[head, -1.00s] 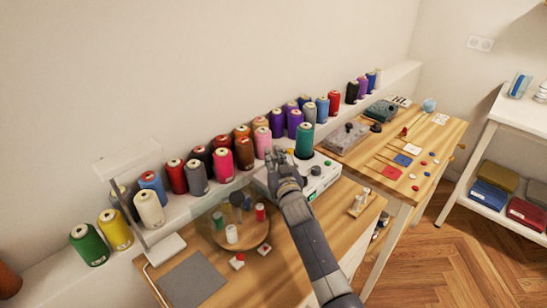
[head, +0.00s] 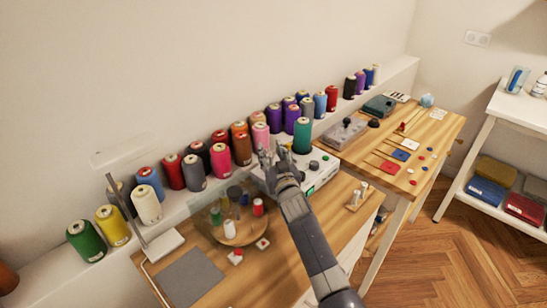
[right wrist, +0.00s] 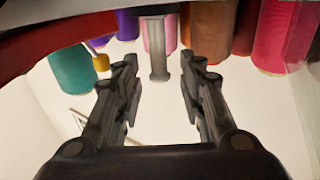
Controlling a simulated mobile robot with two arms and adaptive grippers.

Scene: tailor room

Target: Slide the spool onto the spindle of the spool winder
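The spool winder (head: 326,172) is a white box with dark knobs and a small green display, at the back right of the near bench. A grey post with a flanged end (right wrist: 158,55), possibly the spindle, shows beyond my fingers in the right wrist view. My right gripper (head: 266,156) is over the winder's left part and hides some of it. In its wrist view the fingers (right wrist: 158,75) are apart with nothing gripped between them. A teal spool (head: 303,136) stands upright by the winder; I cannot tell which spool the task means. My left gripper is out of view.
A round wooden tray (head: 246,236) with small spools under a clear cover stands left of my right arm. Large spools, such as a pink one (head: 220,160), line the back ledge. A lamp (head: 120,155) and grey mat (head: 192,277) are at left.

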